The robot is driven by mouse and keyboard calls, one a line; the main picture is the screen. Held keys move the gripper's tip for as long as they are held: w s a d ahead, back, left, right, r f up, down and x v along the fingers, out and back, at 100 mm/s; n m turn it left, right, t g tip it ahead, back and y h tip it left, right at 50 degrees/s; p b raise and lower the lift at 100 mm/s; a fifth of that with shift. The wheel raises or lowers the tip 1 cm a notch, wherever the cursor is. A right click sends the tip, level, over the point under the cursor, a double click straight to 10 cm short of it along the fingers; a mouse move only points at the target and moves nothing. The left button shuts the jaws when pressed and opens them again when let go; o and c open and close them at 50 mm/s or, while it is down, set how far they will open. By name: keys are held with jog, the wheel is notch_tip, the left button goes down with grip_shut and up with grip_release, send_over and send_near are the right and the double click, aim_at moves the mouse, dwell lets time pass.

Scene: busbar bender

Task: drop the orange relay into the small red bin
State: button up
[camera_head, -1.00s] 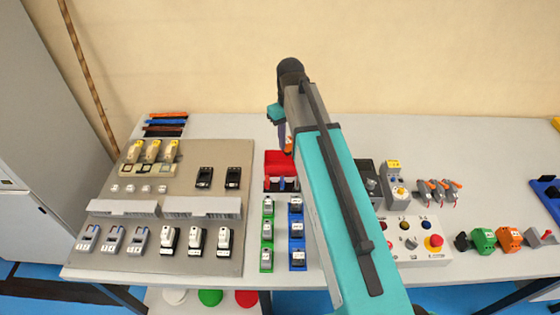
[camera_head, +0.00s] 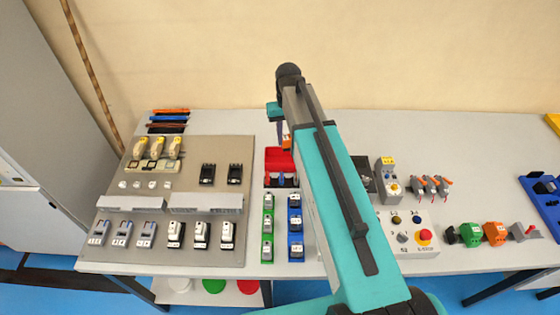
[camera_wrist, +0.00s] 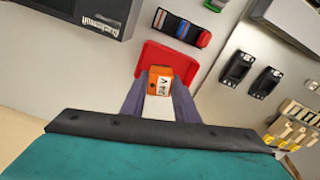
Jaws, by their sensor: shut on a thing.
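The orange relay (camera_wrist: 160,83) is between the two fingers of my gripper (camera_wrist: 160,98), which is shut on it. The small red bin (camera_wrist: 172,60) lies behind the relay in the wrist view, so the relay appears over it; I cannot tell the height between them. In the head view the red bin (camera_head: 272,155) stands on the table, partly hidden by my arm. There the relay (camera_head: 287,141) shows as a small orange patch at the bin's back right edge, next to my gripper (camera_head: 282,131).
In front of the bin are a green rail (camera_head: 267,228) and a blue rail (camera_head: 295,228) with devices. A grey panel (camera_head: 200,255) with components lies to the left. A control box (camera_head: 410,228) with buttons stands to the right. The table behind the bin is clear.

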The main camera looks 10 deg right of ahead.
aim_at(286, 147)
jog(key=shift+f, duration=0.1)
jog(key=shift+f+b, duration=1.85)
jog(key=shift+f, duration=1.05)
jog(key=o, duration=1.2)
jog(key=shift+o, duration=0.2)
jog(key=shift+r, duration=0.1)
jog(key=shift+r+b, duration=1.6)
jog(key=shift+r, duration=5.2)
